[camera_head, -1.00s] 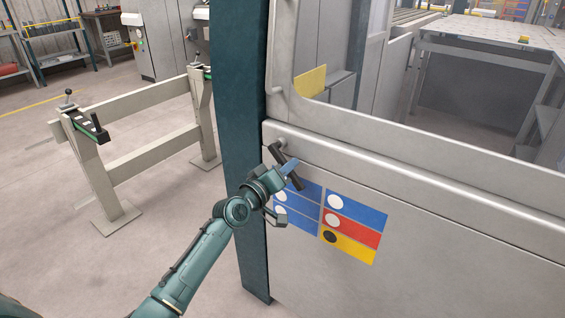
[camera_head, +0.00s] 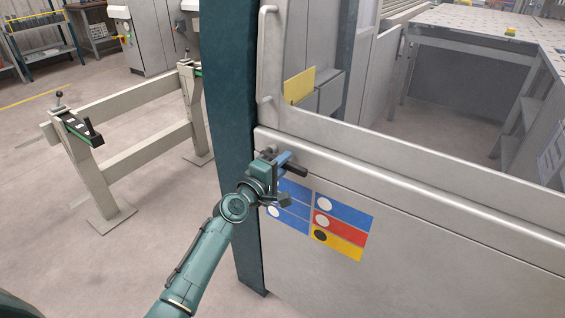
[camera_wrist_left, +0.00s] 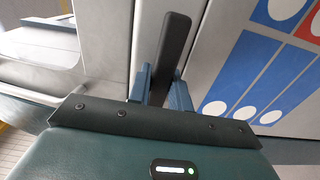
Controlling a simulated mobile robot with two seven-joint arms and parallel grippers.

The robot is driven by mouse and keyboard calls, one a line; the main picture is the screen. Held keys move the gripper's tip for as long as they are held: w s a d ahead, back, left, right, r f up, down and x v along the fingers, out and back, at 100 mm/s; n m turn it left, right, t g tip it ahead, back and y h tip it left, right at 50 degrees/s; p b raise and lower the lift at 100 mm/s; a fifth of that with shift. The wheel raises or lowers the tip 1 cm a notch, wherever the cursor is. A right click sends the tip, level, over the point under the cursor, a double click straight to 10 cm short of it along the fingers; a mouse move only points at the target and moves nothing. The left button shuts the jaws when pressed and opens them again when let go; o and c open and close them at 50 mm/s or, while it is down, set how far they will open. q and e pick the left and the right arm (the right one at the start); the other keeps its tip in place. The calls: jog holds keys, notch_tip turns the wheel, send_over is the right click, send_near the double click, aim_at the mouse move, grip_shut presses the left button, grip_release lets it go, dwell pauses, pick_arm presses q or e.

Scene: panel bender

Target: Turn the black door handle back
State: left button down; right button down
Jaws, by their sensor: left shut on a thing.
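The black door handle (camera_head: 296,170) is on the light grey door panel, just below its rounded rail. In the head view it slants slightly down to the right, and its left part is partly hidden by my gripper. My left gripper (camera_head: 282,159) is at the handle, with its blue fingers on it. In the left wrist view the handle (camera_wrist_left: 175,45) runs between the two fingers of the left gripper (camera_wrist_left: 161,86), which are shut on it. My right gripper is in neither view.
Blue, red and yellow labels (camera_head: 342,222) are on the panel below the handle. A dark teal post (camera_head: 232,120) stands at the door's left edge. A vertical grab bar (camera_head: 264,55) is above. A beige stand (camera_head: 135,149) is at left, with open floor around it.

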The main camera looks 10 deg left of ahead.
pick_arm(q)
jog(key=shift+r, duration=0.1)
dwell(0.5)
jog(key=c, duration=1.3)
grip_release()
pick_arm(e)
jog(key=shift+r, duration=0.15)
pick_arm(q)
jog(key=shift+s, duration=0.1)
jog(key=v, duration=1.3)
